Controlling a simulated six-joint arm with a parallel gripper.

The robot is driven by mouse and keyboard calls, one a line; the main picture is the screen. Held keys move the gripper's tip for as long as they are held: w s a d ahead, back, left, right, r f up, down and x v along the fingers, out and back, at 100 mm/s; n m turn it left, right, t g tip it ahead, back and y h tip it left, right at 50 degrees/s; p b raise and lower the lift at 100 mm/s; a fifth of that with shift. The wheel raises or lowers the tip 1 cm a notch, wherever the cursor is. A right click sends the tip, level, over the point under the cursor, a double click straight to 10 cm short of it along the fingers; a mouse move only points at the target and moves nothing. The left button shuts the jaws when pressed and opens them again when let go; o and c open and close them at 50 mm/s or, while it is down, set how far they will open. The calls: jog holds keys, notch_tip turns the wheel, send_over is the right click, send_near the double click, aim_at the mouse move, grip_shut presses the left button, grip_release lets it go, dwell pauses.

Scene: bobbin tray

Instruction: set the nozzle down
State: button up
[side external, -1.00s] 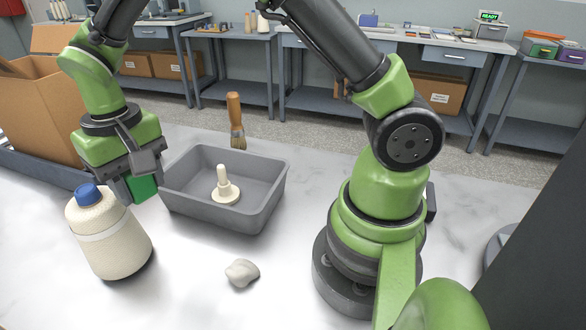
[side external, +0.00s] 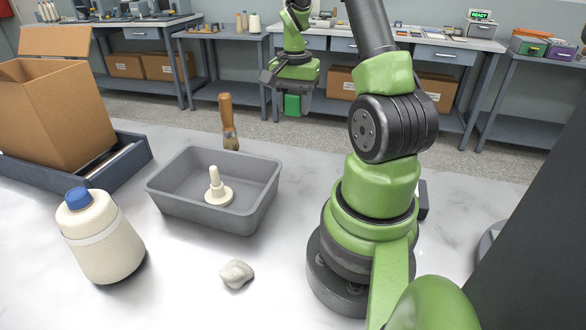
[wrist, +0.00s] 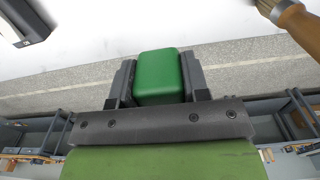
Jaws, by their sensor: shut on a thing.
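My gripper (side external: 292,97) is shut on a green block (side external: 292,105), held up in the air behind and right of the tray. In the wrist view the green block (wrist: 158,78) sits between the two dark fingers, with nothing touching its far end. I see no nozzle in the jaws that I can name as such. A cream peg with a round flanged base (side external: 216,190) stands upright inside the grey tray (side external: 205,222); I cannot tell whether this is the nozzle.
A cream thread cone with a blue top (side external: 103,240) stands at front left, and a pale lump (side external: 237,273) lies before the tray. A brush (side external: 228,120) is behind the tray. A cardboard box (side external: 50,115) is at left. The tabletop between tray and my base is clear.

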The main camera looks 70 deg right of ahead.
aim_at(293, 168)
notch_tip(293, 168, down, 15)
jog(key=shift+w+a+r, duration=0.1)
jog(key=shift+a, duration=0.05)
dwell(0.4)
jog(key=o, duration=0.9)
